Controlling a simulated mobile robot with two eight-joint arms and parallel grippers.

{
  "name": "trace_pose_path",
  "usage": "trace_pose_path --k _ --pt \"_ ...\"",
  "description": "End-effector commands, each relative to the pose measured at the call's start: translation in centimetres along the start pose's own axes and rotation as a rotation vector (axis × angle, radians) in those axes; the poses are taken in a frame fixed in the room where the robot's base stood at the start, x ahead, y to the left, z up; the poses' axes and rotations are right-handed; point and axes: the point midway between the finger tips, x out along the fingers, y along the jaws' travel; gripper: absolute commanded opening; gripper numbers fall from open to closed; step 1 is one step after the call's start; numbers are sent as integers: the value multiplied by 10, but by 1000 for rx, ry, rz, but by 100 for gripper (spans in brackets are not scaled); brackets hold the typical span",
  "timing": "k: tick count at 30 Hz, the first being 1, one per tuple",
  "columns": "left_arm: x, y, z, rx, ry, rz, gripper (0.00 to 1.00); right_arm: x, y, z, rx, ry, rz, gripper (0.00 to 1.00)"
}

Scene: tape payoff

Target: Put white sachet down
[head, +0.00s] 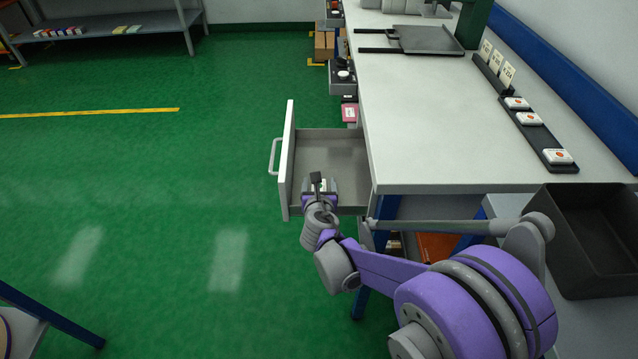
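My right arm comes in from the lower right and reaches over the open drawer (330,150) under the bench. My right gripper (317,180) is at the drawer's near part, with its dark fingers pointing away from me. A small white patch, which looks like the white sachet (323,186), shows beside the fingers and is mostly hidden by them. I cannot tell whether the fingers grip it or whether it touches the drawer floor. The rest of the drawer floor that I see is bare. My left gripper is not in view.
The drawer's front panel (287,160) stands out over the green floor. On the bench (430,140) are a dark strip tray (542,140) with white packs, a card holder (492,72) and a grey tray (428,39). A black bin (590,215) is at right.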

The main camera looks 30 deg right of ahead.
Motion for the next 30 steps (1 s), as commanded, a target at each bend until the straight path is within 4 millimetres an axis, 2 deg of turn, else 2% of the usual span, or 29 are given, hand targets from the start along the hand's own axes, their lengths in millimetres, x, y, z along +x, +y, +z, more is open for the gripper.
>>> trace_pose_path --k 10,14,17,24,30 --pt "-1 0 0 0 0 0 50 -1 0 2 0 0 0 84" --pt "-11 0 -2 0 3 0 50 -6 0 13 1 -1 0 84" --pt "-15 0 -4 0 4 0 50 -23 0 13 -1 0 1 84" --pt "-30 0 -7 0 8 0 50 -79 0 13 0 0 3 84" --pt "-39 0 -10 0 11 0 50 -112 1 12 0 0 3 84"
